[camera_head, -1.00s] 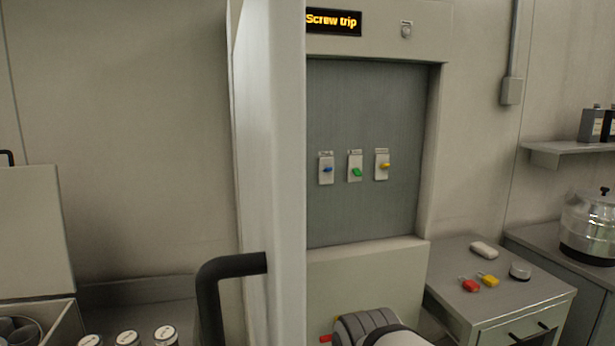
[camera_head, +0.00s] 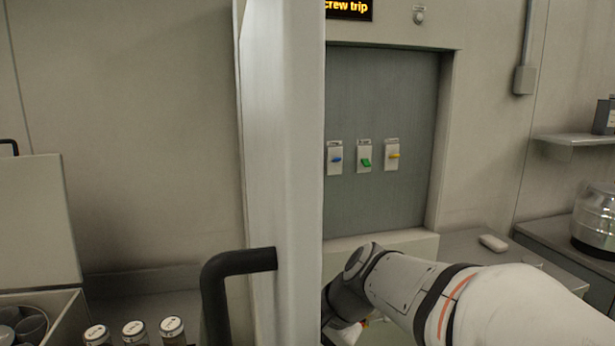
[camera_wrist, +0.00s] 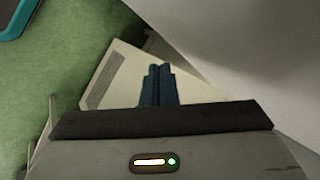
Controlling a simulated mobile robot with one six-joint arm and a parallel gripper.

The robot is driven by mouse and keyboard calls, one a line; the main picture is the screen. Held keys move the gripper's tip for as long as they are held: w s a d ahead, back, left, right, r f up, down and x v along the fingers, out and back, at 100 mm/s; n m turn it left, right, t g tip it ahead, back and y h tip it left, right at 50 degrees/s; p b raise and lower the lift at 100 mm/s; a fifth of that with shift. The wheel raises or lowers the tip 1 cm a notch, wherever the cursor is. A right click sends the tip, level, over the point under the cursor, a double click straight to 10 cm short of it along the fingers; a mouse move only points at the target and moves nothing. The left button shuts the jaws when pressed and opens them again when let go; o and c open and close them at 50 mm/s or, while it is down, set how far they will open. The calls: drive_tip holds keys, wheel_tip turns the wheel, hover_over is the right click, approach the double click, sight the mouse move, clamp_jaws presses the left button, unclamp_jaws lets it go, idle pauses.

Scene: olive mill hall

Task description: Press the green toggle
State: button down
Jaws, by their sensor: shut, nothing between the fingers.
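The green toggle (camera_head: 366,162) sits on a pale plate in the recessed grey panel (camera_head: 385,95). It is the middle one of three, between a blue toggle (camera_head: 337,159) and a yellow toggle (camera_head: 393,156). My arm crosses the lower right of the head view, well below the toggles. My gripper (camera_wrist: 158,70) shows in the wrist view, its two dark fingers together with nothing between them. Its fingertips are hidden in the head view. No toggle shows in the wrist view.
An open door (camera_head: 283,150) with a black handle (camera_head: 225,285) stands left of the panel. A display (camera_head: 348,9) above the panel shows part of "Screw trip". A counter (camera_head: 462,245) with a pale rounded object (camera_head: 493,242) lies to the right. Several capped jars (camera_head: 133,330) stand at lower left.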

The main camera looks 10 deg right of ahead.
drive_tip(key=w+d+r+m+t+y, duration=0.1)
drive_tip(key=w+d+r+m+t, duration=0.25)
drive_tip(key=w+m, duration=0.35)
drive_tip(key=w+d+r+m+t+y, duration=0.2)
drive_tip(key=w+d+r+m+t, duration=0.15)
drive_tip(key=w, duration=0.55)
drive_tip(key=w+d+r+m+t+h, duration=0.2)
drive_tip(key=w+d+m, duration=0.3)
drive_tip(key=d+m, duration=0.3)
drive_tip(key=w+d+r+m+t+h, duration=0.3)
drive_tip(key=w+d+m+t+h, duration=0.2)
drive_tip(key=d+m, duration=0.4)
drive_tip(key=w+d, duration=0.1)
drive_tip(key=d, duration=0.2)
drive_tip(key=shift+d+r+h+b, duration=0.3)
drive_tip(key=shift+r+b, duration=0.05)
drive_tip(key=shift+w, duration=0.15)
